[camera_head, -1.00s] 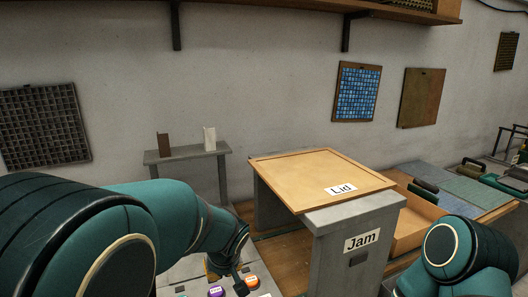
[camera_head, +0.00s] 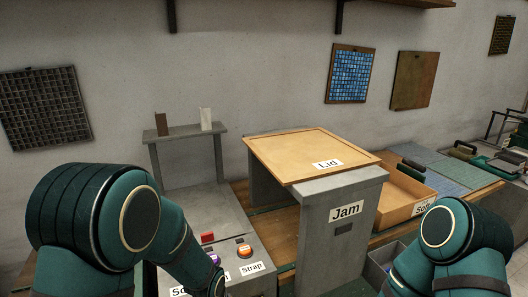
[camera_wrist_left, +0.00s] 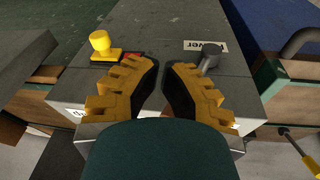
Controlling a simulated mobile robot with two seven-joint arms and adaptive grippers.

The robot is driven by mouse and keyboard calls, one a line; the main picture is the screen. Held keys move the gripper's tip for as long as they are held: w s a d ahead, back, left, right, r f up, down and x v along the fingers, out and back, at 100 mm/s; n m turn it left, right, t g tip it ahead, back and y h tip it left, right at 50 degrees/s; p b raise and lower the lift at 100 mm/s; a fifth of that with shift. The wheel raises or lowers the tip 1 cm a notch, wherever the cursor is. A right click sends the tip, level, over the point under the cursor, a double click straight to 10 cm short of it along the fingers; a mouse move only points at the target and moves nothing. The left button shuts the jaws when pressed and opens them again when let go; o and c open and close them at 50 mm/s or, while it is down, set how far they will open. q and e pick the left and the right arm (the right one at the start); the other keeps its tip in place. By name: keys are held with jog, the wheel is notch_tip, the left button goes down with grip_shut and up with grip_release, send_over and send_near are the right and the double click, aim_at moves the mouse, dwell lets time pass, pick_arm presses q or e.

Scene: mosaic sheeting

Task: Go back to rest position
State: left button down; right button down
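My left arm comes in from the left in the head view, bent downward, with its gripper cut off below. In the left wrist view the yellow fingers of my left gripper (camera_wrist_left: 161,68) have a narrow gap between their dark tips, with nothing between them. They are over a grey control box, with a yellow knob (camera_wrist_left: 100,42) on the left and a dark lever (camera_wrist_left: 209,56) on the right. My right arm is at the lower right of the head view; its gripper is out of the picture.
The grey control box (camera_head: 262,284) carries an orange button (camera_head: 244,251) and a red block (camera_head: 207,237). A wooden lid (camera_head: 300,150) lies on a grey stand labelled "Jam" (camera_head: 341,235). A wooden tray (camera_head: 402,189) is behind my right arm. A small grey shelf (camera_head: 184,133) holds two upright pieces.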

pick_arm(q)
jog(key=s+d+f+h, duration=0.1)
jog(key=s+f+h, duration=0.2)
jog(key=s+f, duration=0.8)
jog(key=shift+s+d+m+g, duration=0.15)
jog(key=shift+s+m+g, duration=0.2)
jog(key=shift+s, duration=0.75)
